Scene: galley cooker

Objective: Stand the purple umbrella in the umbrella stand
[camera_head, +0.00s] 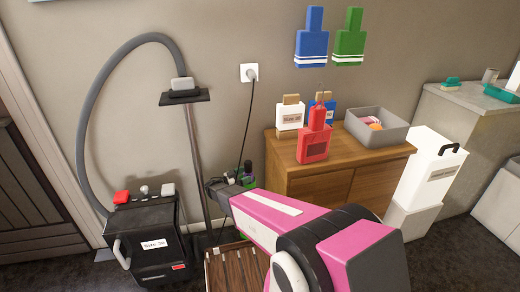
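My arm reaches from the lower right toward the wall. My gripper (216,186) is the dark end beyond the pink link, and its fingers are too small and too covered to read. A small dark purple and green thing (247,177) shows just right of the gripper, mostly hidden by my arm. I cannot tell whether it is part of the purple umbrella, or whether the gripper touches it. No whole umbrella and no clear umbrella stand are visible; the floor behind my arm is hidden.
A black machine (150,240) with a grey hose stands at left. A slatted wooden piece (228,270) lies below my arm. A wooden cabinet (330,160) carries red, white and blue bottle-like items and a grey bin (372,118). A white container (432,170) stands right of it.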

